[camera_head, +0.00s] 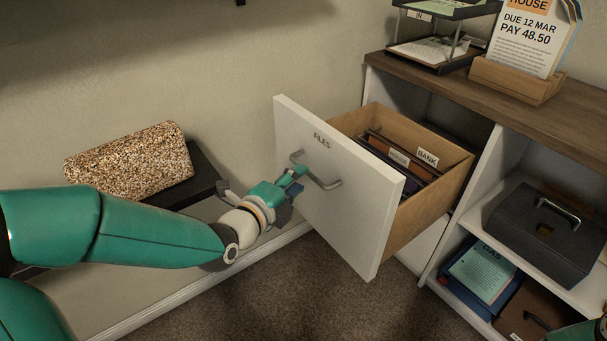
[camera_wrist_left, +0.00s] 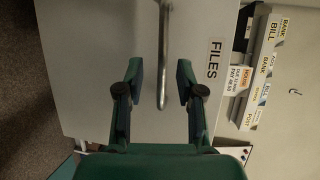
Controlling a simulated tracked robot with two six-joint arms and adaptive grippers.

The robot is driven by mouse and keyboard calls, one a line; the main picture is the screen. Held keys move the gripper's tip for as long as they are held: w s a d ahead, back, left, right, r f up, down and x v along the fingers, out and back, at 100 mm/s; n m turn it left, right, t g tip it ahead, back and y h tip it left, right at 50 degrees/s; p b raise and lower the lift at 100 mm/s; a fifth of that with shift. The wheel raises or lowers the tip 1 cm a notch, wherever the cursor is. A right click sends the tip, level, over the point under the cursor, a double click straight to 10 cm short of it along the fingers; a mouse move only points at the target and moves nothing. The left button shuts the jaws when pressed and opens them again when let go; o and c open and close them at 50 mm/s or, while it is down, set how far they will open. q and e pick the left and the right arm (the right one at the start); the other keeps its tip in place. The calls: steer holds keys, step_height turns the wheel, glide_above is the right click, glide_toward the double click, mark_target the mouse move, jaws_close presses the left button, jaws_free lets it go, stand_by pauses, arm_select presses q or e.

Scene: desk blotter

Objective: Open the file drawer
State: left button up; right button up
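The file drawer (camera_head: 325,200), a white front marked FILES on a wooden box, stands pulled out of the cabinet. Hanging folders (camera_head: 395,155) show inside. Its grey bar handle (camera_head: 331,185) is on the front. My left gripper (camera_head: 296,182) is at the handle. In the left wrist view the handle (camera_wrist_left: 163,50) runs between the two fingers of the left gripper (camera_wrist_left: 158,78), with a clear gap on each side. The fingers are apart and hold nothing.
The cabinet top (camera_head: 480,90) bears a paper tray (camera_head: 440,50) and a wooden card holder (camera_head: 515,80). Open shelves hold a dark cash box (camera_head: 540,235) and binders (camera_head: 480,275). A speckled block (camera_head: 130,160) lies at left. Carpet (camera_head: 340,300) below the drawer is clear.

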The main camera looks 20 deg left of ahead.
arm_select(q)
steer(key=v, duration=0.2)
steer(key=shift+s, duration=0.4)
steer(key=shift+a, duration=0.1)
